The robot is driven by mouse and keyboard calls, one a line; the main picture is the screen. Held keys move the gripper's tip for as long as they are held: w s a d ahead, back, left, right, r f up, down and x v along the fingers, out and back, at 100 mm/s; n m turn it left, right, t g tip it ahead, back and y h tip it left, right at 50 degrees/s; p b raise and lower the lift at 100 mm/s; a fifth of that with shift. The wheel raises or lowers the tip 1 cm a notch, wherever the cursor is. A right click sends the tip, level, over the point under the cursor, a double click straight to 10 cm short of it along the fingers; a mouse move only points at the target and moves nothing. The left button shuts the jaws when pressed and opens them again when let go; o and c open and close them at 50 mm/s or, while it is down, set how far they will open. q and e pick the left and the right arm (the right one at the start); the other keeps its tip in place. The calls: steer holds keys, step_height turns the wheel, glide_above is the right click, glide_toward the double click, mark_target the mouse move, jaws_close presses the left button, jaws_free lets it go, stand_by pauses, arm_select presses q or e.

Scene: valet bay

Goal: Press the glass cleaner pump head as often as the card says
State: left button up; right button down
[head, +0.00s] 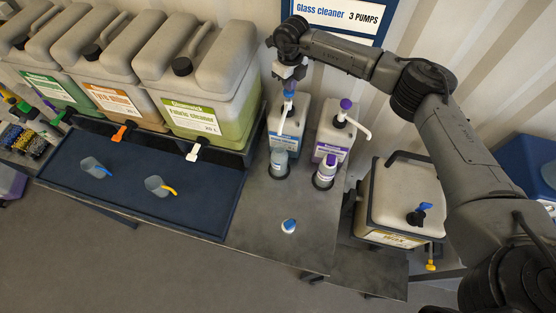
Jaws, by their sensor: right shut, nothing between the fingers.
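The glass cleaner container (283,136) stands at the back of the grey bench, with a blue pump head (288,96) and a white spout. A small bottle (279,161) stands in front of it under the spout. My right gripper (289,80) is shut, with its tips right above the blue pump head; I cannot tell whether they touch. The card (338,17) on the wall reads "Glass cleaner 3 PUMPS". A blue and white cap (288,226) lies on the bench. My left gripper is not in view.
A second container (334,137) with a purple pump head stands close on the right, a small bottle (326,170) before it. A wax canister (400,200) stands right.

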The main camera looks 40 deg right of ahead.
steer(key=shift+f+b, duration=0.3)
steer(key=shift+f, duration=0.35)
steer(key=shift+f+b, duration=0.45)
steer(key=shift+f, duration=0.45)
steer(key=shift+r, duration=0.1)
steer(key=shift+r+p, duration=1.55)
steer(key=shift+r, duration=0.6)
steer(key=shift+f, duration=0.2)
